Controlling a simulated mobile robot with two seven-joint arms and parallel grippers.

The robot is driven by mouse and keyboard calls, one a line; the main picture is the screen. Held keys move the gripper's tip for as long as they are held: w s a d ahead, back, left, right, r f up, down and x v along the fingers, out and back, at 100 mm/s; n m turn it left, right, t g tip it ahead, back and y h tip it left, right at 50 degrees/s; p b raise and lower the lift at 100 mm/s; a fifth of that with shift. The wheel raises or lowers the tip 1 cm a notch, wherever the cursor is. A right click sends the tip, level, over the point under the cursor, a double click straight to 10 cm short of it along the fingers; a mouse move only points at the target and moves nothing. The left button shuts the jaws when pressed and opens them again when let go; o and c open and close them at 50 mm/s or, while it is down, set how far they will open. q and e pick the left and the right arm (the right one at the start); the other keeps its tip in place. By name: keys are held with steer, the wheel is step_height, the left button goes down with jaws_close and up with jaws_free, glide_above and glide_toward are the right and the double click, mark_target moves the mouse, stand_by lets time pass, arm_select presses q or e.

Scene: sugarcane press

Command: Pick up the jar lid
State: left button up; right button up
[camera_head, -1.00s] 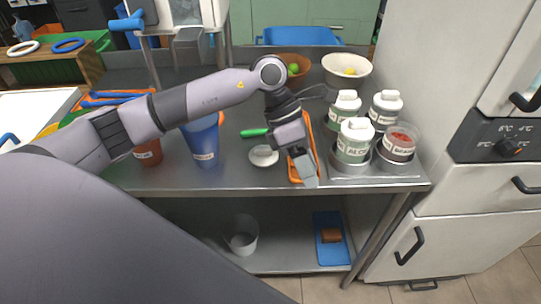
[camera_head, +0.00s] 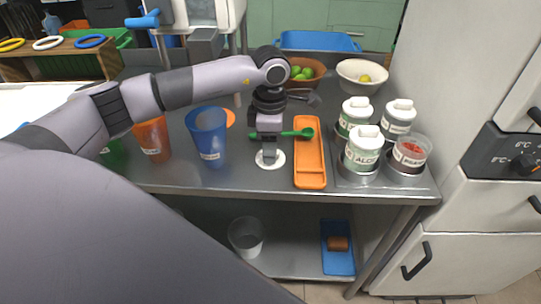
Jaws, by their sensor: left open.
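The white round jar lid (camera_head: 277,166) lies on the steel counter, left of the orange tray. My left gripper (camera_head: 268,157) points down at the middle of the lid, with its jaws open. The fingers hide the lid's centre, and I cannot tell whether they touch it. An open jar with red contents (camera_head: 411,150) stands at the right in a metal holder. My right gripper is not in view.
A green spoon (camera_head: 305,132) lies behind the gripper, reaching over the orange tray (camera_head: 310,170). Several white-lidded jars (camera_head: 364,150) stand to the right. Blue (camera_head: 207,138) and orange (camera_head: 152,138) cups stand to the left. Bowls (camera_head: 345,79) are at the back.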

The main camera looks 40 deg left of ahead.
arm_select(q)
steer(key=shift+f, duration=0.15)
jaws_close()
